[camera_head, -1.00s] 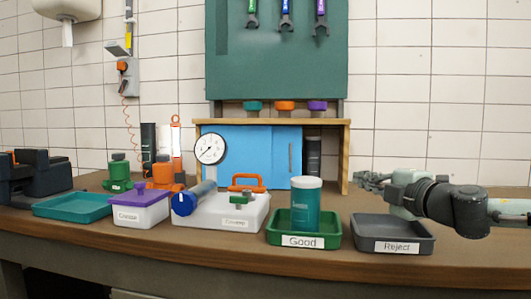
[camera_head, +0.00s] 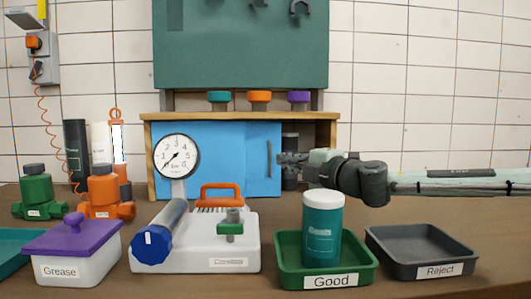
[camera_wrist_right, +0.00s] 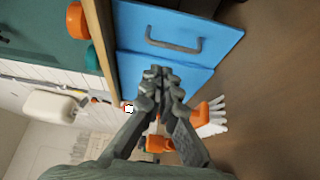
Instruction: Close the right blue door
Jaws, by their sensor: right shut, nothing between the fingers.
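The right blue door (camera_head: 261,170) is a flat sliding panel with a vertical grey handle (camera_head: 269,158) near its right edge. It stands slid left, leaving a gap at the cabinet's right end where a dark cylinder (camera_head: 290,172) shows. My right gripper (camera_head: 281,159) comes in from the right, shut and empty, its tips just right of the handle in the picture. I cannot tell whether they touch the door. The wrist view shows the shut fingers (camera_wrist_right: 160,74) in front of the blue panels, apart from the handle (camera_wrist_right: 173,43). My left gripper is out of view.
The wooden cabinet (camera_head: 240,116) frames the doors. In front stand a pressure gauge (camera_head: 176,156), a white caddy (camera_head: 195,250), a teal-and-white jar (camera_head: 321,229) in the green Good tray (camera_head: 286,270), and the grey Reject tray (camera_head: 420,251).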

